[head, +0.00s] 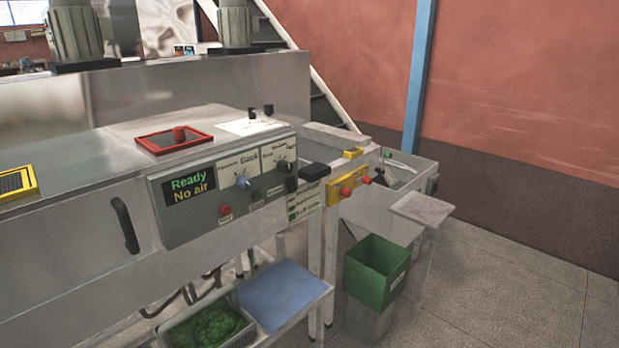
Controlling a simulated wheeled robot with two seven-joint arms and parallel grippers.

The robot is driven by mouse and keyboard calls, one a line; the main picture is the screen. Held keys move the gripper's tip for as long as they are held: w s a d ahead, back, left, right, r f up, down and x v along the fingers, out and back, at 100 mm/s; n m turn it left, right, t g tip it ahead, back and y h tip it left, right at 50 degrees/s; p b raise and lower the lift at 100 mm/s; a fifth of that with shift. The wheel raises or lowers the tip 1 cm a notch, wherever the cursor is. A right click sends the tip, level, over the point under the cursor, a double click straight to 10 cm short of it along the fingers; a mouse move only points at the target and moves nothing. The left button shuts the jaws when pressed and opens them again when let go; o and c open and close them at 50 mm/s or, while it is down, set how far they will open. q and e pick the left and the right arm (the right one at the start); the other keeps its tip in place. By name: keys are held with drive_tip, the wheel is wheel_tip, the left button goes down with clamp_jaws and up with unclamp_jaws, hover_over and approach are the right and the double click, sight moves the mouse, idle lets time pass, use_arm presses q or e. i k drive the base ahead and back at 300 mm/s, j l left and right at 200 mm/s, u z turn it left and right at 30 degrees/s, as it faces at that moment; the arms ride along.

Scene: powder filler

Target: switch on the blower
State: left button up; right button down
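A grey control panel (215,230) is on the front of the steel machine. Its dark display (189,185) reads "Ready" in green and "No air" in yellow. To the right of the display are a red button (225,209), a blue knob (243,182), a green button (256,196) and a black knob (281,165). The small labels beside them are mostly too blurred to read, and I cannot tell which control is the blower's. Neither of my grippers is in view.
A red-framed tray (158,146) and a yellow-framed one (15,186) sit on the machine top. A yellow box (345,187) with red buttons is right of the panel. Below are a green bin (366,281) and a crate (247,334) of green material. Floor at right is clear.

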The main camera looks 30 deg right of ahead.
sight(291, 182)
drive_tip(key=i+l, duration=1.1)
drive_tip(key=l+z, duration=0.05)
drive_tip(key=l, duration=0.05)
